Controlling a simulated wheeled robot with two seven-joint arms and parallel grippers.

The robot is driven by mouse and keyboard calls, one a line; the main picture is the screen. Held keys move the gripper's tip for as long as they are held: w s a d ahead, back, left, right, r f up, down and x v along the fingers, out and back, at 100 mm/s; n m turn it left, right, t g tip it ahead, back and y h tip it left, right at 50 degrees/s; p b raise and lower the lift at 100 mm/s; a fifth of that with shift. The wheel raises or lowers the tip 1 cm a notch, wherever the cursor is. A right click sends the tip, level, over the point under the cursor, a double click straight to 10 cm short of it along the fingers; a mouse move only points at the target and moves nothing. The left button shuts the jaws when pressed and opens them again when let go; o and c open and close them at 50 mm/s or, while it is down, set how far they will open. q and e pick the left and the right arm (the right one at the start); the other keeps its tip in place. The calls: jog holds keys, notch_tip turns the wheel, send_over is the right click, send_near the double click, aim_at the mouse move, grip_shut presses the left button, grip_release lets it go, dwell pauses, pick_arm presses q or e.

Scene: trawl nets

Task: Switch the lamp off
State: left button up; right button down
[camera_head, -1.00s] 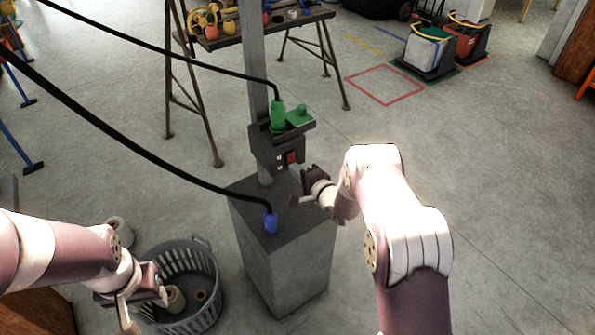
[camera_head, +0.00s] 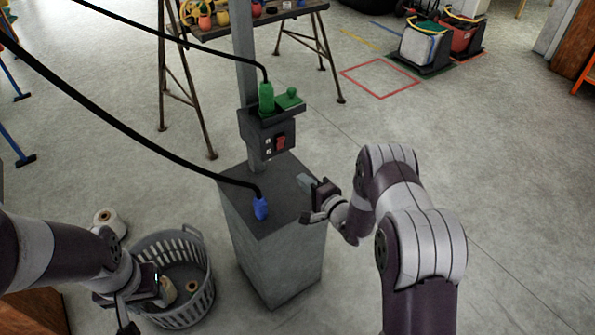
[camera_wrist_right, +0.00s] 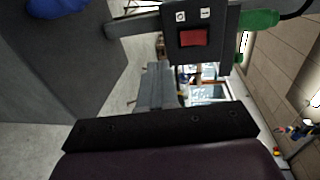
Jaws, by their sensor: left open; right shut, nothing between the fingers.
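A dark switch box (camera_head: 268,138) with a red rocker switch (camera_head: 280,142) is fixed to a grey post above a grey pedestal. In the right wrist view the red rocker (camera_wrist_right: 193,38) shows close up, with white markings beside it. The lamp itself is not in view. My right gripper (camera_head: 310,200) is shut and empty, in front of and below the box, apart from the rocker. My left gripper (camera_head: 146,292) is open by the grey basket at the lower left, away from the switch.
A green plug (camera_head: 266,98) stands on the box and a blue plug (camera_head: 261,208) on the pedestal (camera_head: 275,265), both with black cables. The basket (camera_head: 207,285) holds spools. Open floor lies to the right.

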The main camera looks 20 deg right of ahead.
jog(key=v, duration=0.3)
jog(key=shift+s+d+f, duration=0.2)
jog(key=shift+s+f, duration=0.1)
jog(key=shift+f, duration=0.1)
